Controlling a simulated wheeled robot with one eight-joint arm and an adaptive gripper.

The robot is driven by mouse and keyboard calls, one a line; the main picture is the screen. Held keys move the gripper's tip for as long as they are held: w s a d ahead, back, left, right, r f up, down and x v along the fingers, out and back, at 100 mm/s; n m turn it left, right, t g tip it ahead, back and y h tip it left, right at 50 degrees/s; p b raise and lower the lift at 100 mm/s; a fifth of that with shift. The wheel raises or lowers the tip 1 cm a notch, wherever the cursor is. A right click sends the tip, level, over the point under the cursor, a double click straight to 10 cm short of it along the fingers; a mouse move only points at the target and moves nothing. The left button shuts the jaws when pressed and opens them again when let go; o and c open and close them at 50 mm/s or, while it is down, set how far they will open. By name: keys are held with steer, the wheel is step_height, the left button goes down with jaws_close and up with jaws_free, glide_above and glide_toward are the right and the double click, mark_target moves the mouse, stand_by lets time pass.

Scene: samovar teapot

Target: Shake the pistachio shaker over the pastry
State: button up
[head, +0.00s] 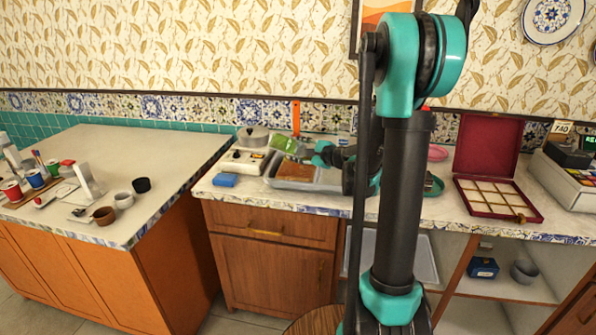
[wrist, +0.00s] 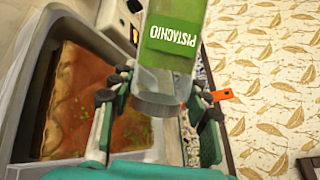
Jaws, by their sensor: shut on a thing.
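The pistachio shaker (head: 286,145) is a clear container with a green label and green contents. It lies nearly on its side above the tray in the head view. In the wrist view the shaker (wrist: 172,55) shows its "PISTACHIO" label upside down, with its clear end between my fingers. My gripper (head: 312,153) is shut on it; the fingers also show in the wrist view (wrist: 160,104). The brown pastry (head: 297,171) fills a grey tray (head: 322,186) below the shaker. A few green bits show on the pastry (wrist: 90,95) in the wrist view. The shaker's far end is cut off there.
An open red compartment box (head: 497,197) is to the right. My arm hides part of the counter.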

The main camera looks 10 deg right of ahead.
steer(key=shift+s+d, duration=0.25)
steer(key=shift+s, duration=0.5)
steer(key=shift+r, duration=1.2)
steer(key=shift+f, duration=1.25)
steer(key=shift+w+a, duration=0.3)
steer(key=shift+a, duration=0.8)
steer(key=shift+w+a, duration=0.35)
steer(key=shift+a, duration=0.7)
steer(key=shift+w+a, duration=0.3)
steer(key=shift+a, duration=0.8)
